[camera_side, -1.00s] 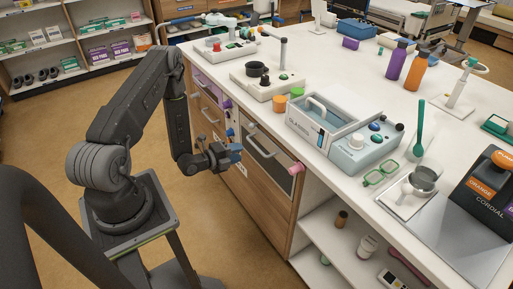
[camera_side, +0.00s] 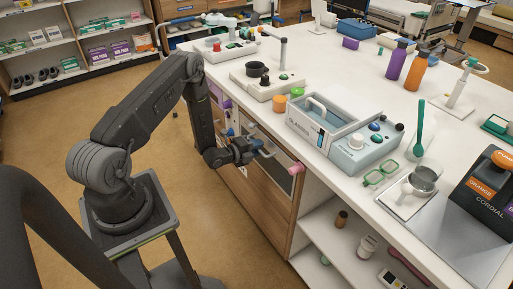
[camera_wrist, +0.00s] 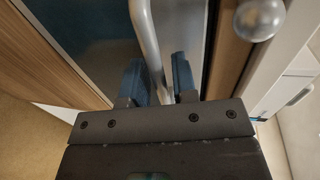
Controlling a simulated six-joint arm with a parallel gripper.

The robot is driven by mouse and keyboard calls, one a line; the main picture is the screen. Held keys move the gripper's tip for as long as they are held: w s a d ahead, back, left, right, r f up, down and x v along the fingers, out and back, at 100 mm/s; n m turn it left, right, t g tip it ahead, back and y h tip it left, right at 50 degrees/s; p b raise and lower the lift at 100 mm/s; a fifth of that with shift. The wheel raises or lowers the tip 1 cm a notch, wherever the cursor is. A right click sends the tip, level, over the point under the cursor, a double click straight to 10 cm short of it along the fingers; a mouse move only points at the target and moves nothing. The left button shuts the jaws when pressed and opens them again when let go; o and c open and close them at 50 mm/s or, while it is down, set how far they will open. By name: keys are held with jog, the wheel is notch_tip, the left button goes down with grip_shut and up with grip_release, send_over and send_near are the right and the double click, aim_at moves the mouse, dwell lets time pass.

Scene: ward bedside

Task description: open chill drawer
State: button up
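A dark drawer front (camera_side: 285,178) with a silver bar handle is set in the wooden cabinet under the counter; it looks shut. No readable label shows that it is the chill drawer. My gripper (camera_side: 262,150) is at this front and hides part of the handle in the side view. In the wrist view, the silver bar handle (camera_wrist: 146,35) runs between the two blue fingers of my gripper (camera_wrist: 159,80). The fingers stand apart on either side of it.
A pink knob (camera_side: 296,168) sits at the drawer's right edge. A round silvery knob (camera_wrist: 260,18) shows in the wrist view. Open shelves (camera_side: 325,232) with small bottles are to the right. The floor (camera_side: 265,245) before the cabinet is clear.

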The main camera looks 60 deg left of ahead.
grip_shut()
jog(key=shift+s, duration=0.1)
jog(key=f+v, duration=0.3)
jog(key=v, duration=1.1)
jog(key=shift+s, duration=0.25)
jog(key=shift+o, duration=1.1)
grip_release()
